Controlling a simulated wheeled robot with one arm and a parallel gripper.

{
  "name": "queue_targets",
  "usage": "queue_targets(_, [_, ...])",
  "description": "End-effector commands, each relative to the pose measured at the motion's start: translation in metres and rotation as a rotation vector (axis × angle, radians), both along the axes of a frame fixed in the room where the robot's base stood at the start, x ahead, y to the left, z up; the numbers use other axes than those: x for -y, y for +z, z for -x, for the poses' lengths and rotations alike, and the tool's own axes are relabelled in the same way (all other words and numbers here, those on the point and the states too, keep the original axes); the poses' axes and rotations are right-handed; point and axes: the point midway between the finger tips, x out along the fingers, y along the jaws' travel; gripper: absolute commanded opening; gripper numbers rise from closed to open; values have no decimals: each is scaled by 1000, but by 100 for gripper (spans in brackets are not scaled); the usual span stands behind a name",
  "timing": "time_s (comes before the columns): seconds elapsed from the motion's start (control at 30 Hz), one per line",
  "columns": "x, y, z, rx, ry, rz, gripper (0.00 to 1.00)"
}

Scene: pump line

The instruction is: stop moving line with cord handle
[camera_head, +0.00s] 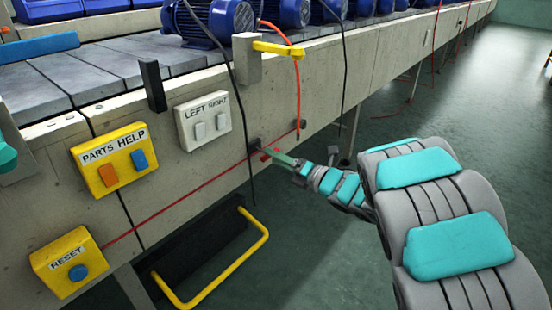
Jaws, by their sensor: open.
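A thin red cord (190,190) runs along the concrete side of the line, from the yellow RESET box up to a small dark bracket (254,144) and on to another bracket at the right. A small red piece, perhaps the cord handle (268,154), shows by the first bracket, at my fingertips. My gripper (272,156) is open and reaches in from the right, its tips close to the cord. I cannot tell whether the tips touch the cord or the red piece, or whether the red piece lies between them. Blue pumps (208,20) stand on the line.
The yellow RESET box (68,262), PARTS HELP box (113,160) and LEFT RIGHT switch plate (203,121) are on the side at left. A yellow lever (278,49), orange cable (298,95) and dark hanging cable are near. A yellow rail (228,270) juts out below. Floor at right is clear.

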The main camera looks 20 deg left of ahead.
Motion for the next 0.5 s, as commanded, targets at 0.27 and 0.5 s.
queue_targets(0.27, [42,-1,15,0,-5,4,60])
queue_targets(0.5, [65,0,26,1,-4,3,60])
